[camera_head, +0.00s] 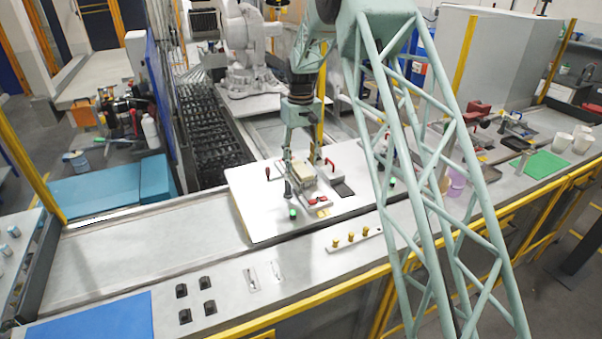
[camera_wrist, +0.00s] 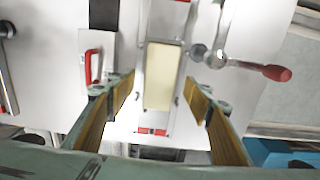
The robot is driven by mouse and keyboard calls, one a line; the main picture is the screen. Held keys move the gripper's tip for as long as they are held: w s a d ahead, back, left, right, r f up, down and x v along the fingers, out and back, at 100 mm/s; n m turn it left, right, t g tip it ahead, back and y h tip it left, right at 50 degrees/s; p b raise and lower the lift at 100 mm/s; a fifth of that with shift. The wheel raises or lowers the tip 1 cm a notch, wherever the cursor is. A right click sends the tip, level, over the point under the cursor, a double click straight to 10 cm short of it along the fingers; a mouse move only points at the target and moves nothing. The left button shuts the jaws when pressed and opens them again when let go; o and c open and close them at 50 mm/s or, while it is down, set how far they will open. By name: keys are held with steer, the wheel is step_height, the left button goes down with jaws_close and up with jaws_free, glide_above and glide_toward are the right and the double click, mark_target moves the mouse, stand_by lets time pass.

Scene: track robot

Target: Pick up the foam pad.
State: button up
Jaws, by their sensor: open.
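The foam pad looks like a beige rectangular block (camera_wrist: 163,76). It lies in a pale holder on the white work plate, near the centre of the wrist view. It also shows as a small beige block (camera_head: 304,177) in the head view. My gripper (camera_head: 299,169) points down over it. In the wrist view its two fingers stand wide apart, one on each side of the block, with gaps between. The gripper is open and empty. I cannot tell exactly how far the fingertips are above the block.
A red-handled clamp (camera_wrist: 243,65) stands close to the right of the block in the wrist view. A plate with a red handle (camera_wrist: 95,68) is to the left. Red parts (camera_head: 318,200) lie in front of the block. The bench (camera_head: 150,240) is largely clear at left.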

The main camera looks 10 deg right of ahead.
steer(key=shift+f, duration=1.1)
steer(key=c, duration=1)
